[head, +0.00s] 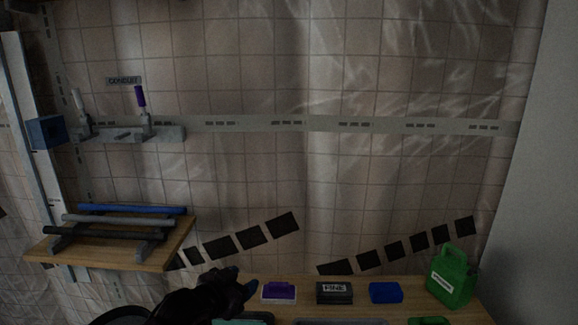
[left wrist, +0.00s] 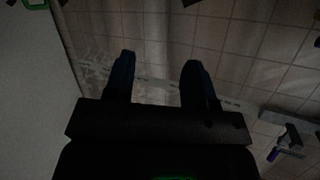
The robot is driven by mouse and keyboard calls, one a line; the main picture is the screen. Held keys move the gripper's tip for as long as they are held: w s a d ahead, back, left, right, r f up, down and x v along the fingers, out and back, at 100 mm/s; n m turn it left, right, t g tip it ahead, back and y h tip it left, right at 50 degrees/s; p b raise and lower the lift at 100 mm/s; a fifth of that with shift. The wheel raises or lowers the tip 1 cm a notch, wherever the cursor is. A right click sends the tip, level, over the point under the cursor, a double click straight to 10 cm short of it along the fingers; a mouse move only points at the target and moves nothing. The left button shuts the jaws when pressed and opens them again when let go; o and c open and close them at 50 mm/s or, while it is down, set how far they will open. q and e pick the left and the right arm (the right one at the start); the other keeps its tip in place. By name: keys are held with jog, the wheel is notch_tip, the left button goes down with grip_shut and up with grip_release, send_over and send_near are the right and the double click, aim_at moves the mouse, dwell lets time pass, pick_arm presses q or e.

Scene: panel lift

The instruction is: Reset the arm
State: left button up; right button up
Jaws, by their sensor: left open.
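My left gripper (head: 246,287) is at the bottom of the head view, left of the purple block, above the front part of the bench. In the left wrist view its two fingers (left wrist: 158,78) are spread apart with nothing between them. Behind the fingers the left wrist view shows the tiled wall. My right gripper is in neither view.
A wooden bench (head: 400,312) carries a purple block (head: 279,292), a dark labelled box (head: 334,293), a blue block (head: 386,292) and a green canister (head: 452,277). A shelf (head: 110,262) at left holds several bars. A grey wall rack (head: 125,135) hangs above.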

pick_arm(q)
jog(key=s+a+f+n+y, duration=0.2)
jog(key=s+a+f, duration=0.3)
jog(key=s, duration=0.6)
jog(key=s+a+f+n+g+y+p, duration=0.1)
jog(key=s+a+f, duration=0.5)
jog(key=s, duration=0.6)
jog(key=s+a+f+n+y, duration=0.3)
jog(key=s+a+f, duration=0.2)
jog(key=s+f, duration=0.4)
jog(key=s, duration=0.2)
jog(key=shift+s+a+g+y, duration=0.3)
jog(key=shift+s, duration=0.05)
